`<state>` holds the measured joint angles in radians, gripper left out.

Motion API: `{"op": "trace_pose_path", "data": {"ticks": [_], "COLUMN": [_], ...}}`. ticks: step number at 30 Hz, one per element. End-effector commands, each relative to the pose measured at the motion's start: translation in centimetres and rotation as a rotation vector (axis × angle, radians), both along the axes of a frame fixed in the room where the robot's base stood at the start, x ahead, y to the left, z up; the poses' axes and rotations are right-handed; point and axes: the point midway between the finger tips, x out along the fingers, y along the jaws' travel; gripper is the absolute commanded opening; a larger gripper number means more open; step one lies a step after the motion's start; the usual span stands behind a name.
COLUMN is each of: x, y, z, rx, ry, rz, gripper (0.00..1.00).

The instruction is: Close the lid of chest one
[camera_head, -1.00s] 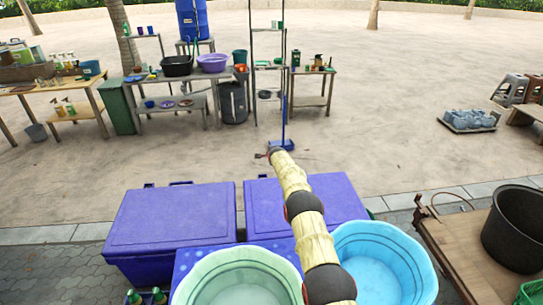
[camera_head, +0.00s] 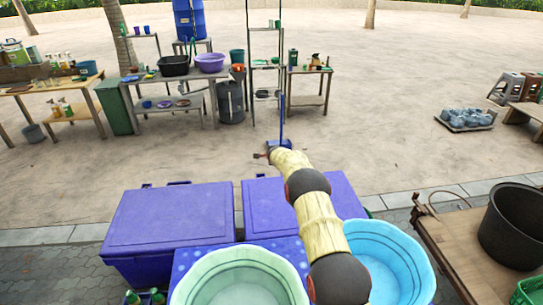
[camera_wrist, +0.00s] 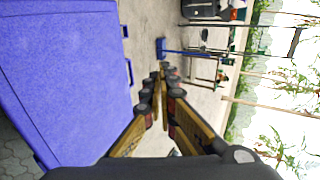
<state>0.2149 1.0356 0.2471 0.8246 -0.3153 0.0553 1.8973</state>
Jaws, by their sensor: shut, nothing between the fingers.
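Two purple-blue chests stand side by side in the head view, a left one (camera_head: 170,218) and a right one (camera_head: 262,205). Both lids look down flat. I cannot tell which is chest one. My arm crosses over the right chest and hides part of its lid. My gripper (camera_wrist: 163,72) is shut and empty, beyond the chests' far edge in the head view. In the wrist view, a big blue chest surface (camera_wrist: 70,75) fills the left side, with small dark-blue fittings on its edge. The fingers are beside it, with a visible gap.
A pale green basin (camera_head: 240,280) and a light blue basin (camera_head: 390,262) stand in front of the chests. A wooden table (camera_head: 455,245) with a black pot (camera_head: 512,228) is at right. Open paving lies beyond the chests, with shelves and tables (camera_head: 180,82) farther back.

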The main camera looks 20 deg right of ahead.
Motion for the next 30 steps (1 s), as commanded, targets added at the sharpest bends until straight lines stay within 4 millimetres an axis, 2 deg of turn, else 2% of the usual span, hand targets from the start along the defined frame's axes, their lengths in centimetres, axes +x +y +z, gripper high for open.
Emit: {"op": "trace_pose_path", "data": {"ticks": [17,30], "x": [-3.6,-4.3], "y": [0.9,1.1], "z": [2.4,2.8], "rx": [0.000,-0.001], "ry": [0.001,0.001], "rz": [0.000,0.001], "gripper": [0.00,0.00]}}
